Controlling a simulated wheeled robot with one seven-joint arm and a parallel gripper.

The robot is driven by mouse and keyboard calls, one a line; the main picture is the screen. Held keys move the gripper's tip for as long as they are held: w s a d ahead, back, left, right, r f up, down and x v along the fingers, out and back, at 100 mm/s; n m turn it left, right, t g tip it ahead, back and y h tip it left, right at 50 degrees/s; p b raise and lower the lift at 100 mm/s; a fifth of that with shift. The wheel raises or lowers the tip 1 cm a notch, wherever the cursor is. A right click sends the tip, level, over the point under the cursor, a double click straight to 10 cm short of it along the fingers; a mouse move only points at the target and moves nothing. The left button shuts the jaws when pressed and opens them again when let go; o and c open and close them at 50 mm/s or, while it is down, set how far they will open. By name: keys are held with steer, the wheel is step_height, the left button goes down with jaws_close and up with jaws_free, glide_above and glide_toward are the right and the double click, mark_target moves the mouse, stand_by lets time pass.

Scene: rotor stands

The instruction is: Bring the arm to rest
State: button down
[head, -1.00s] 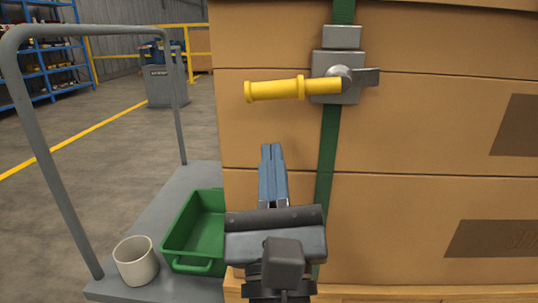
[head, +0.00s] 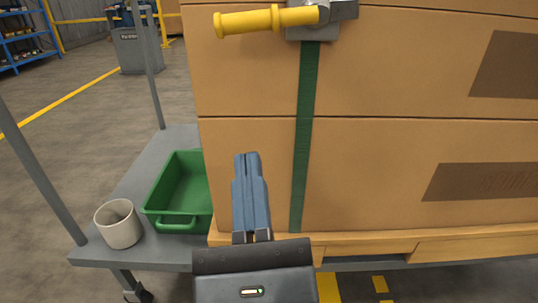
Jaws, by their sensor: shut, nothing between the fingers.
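My gripper (head: 247,160) shows in the head view at the lower middle. Its blue fingers are shut together with nothing between them. It is in front of the stacked cardboard boxes (head: 390,155), and I cannot tell how far off. A green strap (head: 304,140) runs down the boxes to the right of the fingers. At the top of the strap is a grey ratchet (head: 312,32) with a yellow handle (head: 250,21) pointing left. The handle is above my gripper and apart from it. The top of the ratchet is cut off by the picture edge.
The boxes stand on a wooden pallet (head: 470,245). On the left, a grey cart (head: 125,252) carries a green tray (head: 178,222) and a pale mug (head: 119,228). A grey cabinet (head: 137,50) and blue shelving (head: 25,45) stand behind. Open floor (head: 60,150) lies at the left.

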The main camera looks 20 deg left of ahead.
steer(key=s+d+f+n+g+h, duration=0.1)
steer(key=s+d+f+n+h, duration=0.25)
steer(key=d+f+n, duration=0.5)
steer(key=s+d+f+n+g+h, duration=0.1)
steer(key=s+d+f+n+h, duration=0.35)
steer(key=d, duration=0.65)
steer(key=s+d+f+n+g+h, duration=0.1)
steer(key=s+d+f+n+g, duration=0.3)
steer(key=s+n, duration=0.45)
steer(key=s+d+f+n+g+h, duration=0.15)
steer(key=s+d+f+n, duration=0.25)
steer(key=s+d+n, duration=0.4)
step_height(320, 180, up, 32)
steer(key=a+p, duration=0.1)
steer(key=p, duration=3.1)
steer(key=shift+s+y, duration=0.35)
steer(key=shift+y, duration=0.1)
steer(key=shift+m, duration=0.25)
